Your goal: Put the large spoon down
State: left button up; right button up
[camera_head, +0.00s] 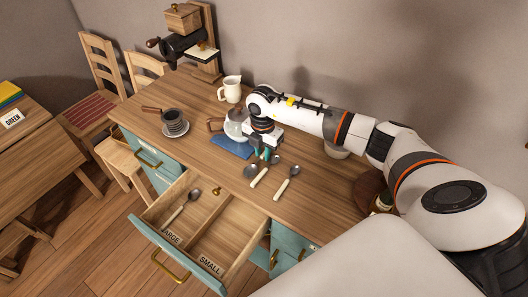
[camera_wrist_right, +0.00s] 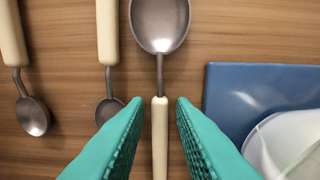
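My right gripper (camera_head: 262,157) is low over the wooden counter, pointing down. In the right wrist view its teal fingers (camera_wrist_right: 159,130) are apart, one on each side of the pale handle of a large spoon (camera_wrist_right: 160,22), with a gap on both sides. The spoon's grey bowl also shows in the head view (camera_head: 250,171); it appears to lie on the counter. Another spoon (camera_head: 183,207) lies in the open drawer's left compartment, labelled LARGE. The right compartment (camera_head: 223,240), labelled SMALL, looks empty. My left gripper is out of view.
Two smaller spoons (camera_head: 282,188) (camera_head: 259,177) lie beside the large one. A blue flat item (camera_head: 232,147) and a pale teapot (camera_head: 236,125) are on the other side.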

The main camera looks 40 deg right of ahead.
jog(key=shift+f, duration=0.15)
jog(key=shift+c, duration=0.5)
grip_shut()
